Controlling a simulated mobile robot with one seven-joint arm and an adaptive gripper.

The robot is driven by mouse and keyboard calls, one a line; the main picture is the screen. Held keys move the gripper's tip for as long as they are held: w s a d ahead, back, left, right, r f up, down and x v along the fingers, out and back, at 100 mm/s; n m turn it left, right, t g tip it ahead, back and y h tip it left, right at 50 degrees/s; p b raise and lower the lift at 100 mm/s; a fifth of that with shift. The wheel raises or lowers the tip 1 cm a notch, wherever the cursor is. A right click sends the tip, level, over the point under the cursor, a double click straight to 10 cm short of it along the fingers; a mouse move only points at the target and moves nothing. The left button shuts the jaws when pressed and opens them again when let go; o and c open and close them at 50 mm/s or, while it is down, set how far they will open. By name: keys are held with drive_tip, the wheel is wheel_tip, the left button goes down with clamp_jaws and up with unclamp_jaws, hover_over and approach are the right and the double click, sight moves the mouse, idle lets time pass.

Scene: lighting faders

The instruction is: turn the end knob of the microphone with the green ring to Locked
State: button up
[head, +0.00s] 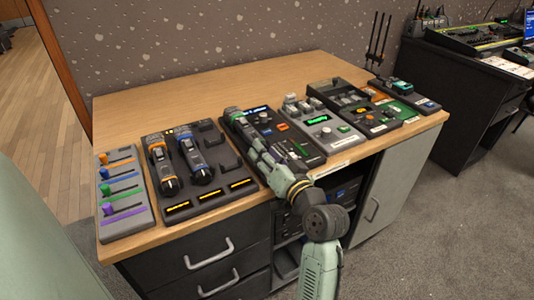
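Two dark handheld microphones lie in a grey dock (236,183) on the desk. The left one (161,163) has an orange ring and the right one (194,160) has a blue ring. I cannot make out a microphone with a green ring, its end knob or a Locked mark; it may be hidden by my arm. My gripper (233,114) is above the desk, to the right of the dock and over the left edge of a dark control panel. It is small and seen from behind, so I cannot tell whether its fingers are open or hold anything.
A fader panel (124,194) with coloured sliders is at the desk's left end. Right of my arm stand a panel with a green display (317,119), a dark button panel (356,107) and an orange-and-green unit (395,101). The wooden desk top (185,96) is clear behind them.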

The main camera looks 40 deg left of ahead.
drive_tip(key=shift+o, duration=0.7)
drive_tip(key=shift+f, duration=0.1)
